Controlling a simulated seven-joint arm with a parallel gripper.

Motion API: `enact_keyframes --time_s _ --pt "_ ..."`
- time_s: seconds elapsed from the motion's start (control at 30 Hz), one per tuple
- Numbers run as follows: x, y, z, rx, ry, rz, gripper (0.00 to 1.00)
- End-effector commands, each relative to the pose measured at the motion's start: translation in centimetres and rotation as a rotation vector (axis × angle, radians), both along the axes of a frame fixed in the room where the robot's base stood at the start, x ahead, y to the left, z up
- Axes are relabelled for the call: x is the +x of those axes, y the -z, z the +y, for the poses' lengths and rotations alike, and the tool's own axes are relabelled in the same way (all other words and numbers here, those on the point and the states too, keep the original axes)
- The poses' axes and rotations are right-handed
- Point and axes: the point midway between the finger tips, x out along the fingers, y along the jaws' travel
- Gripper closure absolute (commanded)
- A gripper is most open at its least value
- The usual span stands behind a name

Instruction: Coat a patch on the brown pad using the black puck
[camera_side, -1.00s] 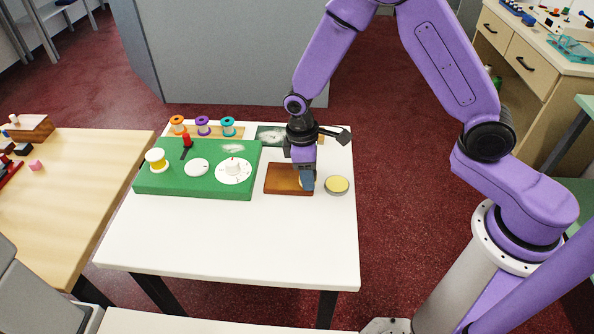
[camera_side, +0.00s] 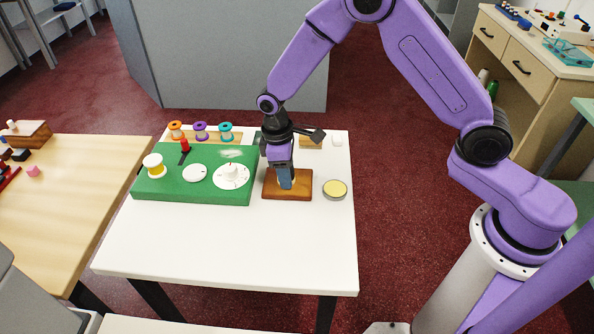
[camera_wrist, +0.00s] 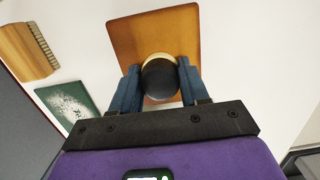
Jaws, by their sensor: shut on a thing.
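The brown pad (camera_side: 303,191) lies flat on the white table, and it also fills the middle of the wrist view (camera_wrist: 125,38). My gripper (camera_side: 286,187) points down over the middle of the pad. Its blue fingers are shut on the black puck (camera_wrist: 160,82), which has a cream-coloured underside. In the side view the fingers mostly hide the puck, with a pale rim showing low around them. The puck is at or just above the pad's surface; I cannot tell if it touches. No coated patch can be made out on the visible part of the pad.
A round tin with a yellow top (camera_side: 335,189) stands just right of the pad. A green board (camera_side: 165,190) with dials and a yellow-and-white spool is close on the left. Several spools stand behind it. A white-dusted green sheet (camera_wrist: 82,92) lies nearby. The table's front is clear.

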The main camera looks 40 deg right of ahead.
Motion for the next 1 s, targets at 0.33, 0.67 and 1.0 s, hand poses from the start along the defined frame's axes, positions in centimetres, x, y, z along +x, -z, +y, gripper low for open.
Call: enact_keyframes --time_s 0.33,0.67,1.0 --pt "2.3 0.0 2.3 0.001 0.0 -0.001 0.8" --pt "4.4 0.0 3.3 0.0 0.003 0.0 0.79" --pt "3.6 0.0 1.1 -0.001 0.0 0.001 0.79"
